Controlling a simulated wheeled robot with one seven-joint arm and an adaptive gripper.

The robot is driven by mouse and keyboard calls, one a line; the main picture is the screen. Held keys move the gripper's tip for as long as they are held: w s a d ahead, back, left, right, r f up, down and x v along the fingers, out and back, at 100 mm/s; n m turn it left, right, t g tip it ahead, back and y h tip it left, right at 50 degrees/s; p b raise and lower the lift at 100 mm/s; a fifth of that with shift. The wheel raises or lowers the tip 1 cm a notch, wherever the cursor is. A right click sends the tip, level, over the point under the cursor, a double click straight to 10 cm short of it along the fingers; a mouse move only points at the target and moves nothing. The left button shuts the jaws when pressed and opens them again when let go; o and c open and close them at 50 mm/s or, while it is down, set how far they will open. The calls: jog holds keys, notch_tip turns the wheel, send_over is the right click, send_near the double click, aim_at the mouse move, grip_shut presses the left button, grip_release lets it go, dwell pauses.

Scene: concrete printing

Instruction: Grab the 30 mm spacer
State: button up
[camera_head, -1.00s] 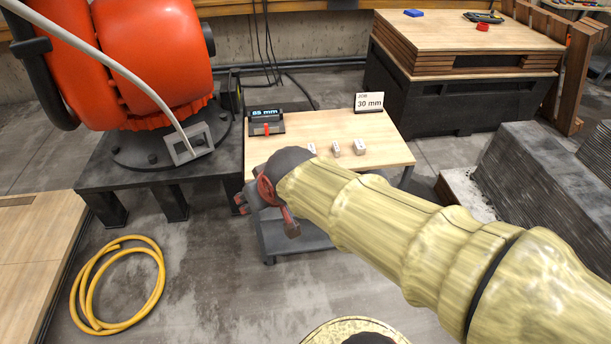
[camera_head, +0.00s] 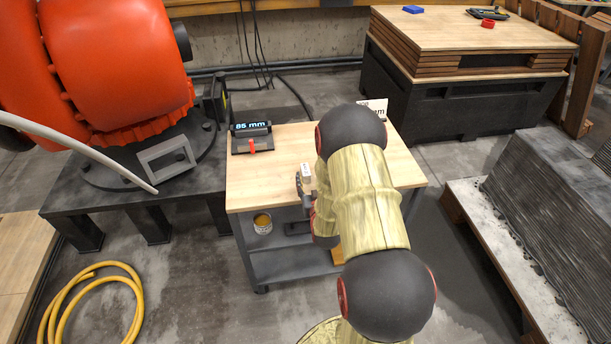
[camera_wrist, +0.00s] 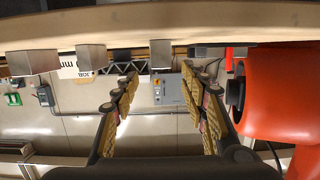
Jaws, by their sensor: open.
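Several small grey blocks, the spacers, stand on the wooden table. One spacer (camera_head: 306,172) shows in the head view beside my gripper; the others there are hidden by my arm. The wrist view is upside down and shows three: a spacer (camera_wrist: 160,54) between and beyond my fingertips, a second (camera_wrist: 88,58) and a third (camera_wrist: 31,62) to the left. I cannot read sizes on them. My gripper (camera_wrist: 160,76) is open and empty, its fingers apart on either side of the first spacer's line. A sign card (camera_head: 377,106), mostly hidden by my arm, stands at the table's back.
The wooden table (camera_head: 255,185) also holds a dark device reading 85 mm (camera_head: 250,137). A large orange robot (camera_head: 115,65) stands left on a dark base. A yellow hose (camera_head: 92,305) lies on the floor. A stack of grey printed layers (camera_head: 560,210) stands right.

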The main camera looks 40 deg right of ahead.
aim_at(305, 169)
jog(key=shift+b+x, duration=0.3)
jog(key=shift+x, duration=0.9)
jog(key=b+x, duration=0.1)
jog(key=x, duration=0.1)
jog(key=f+b+x, duration=0.1)
jog(key=x, duration=0.2)
jog(key=shift+a, duration=0.15)
jog(key=c, duration=1.1)
grip_shut()
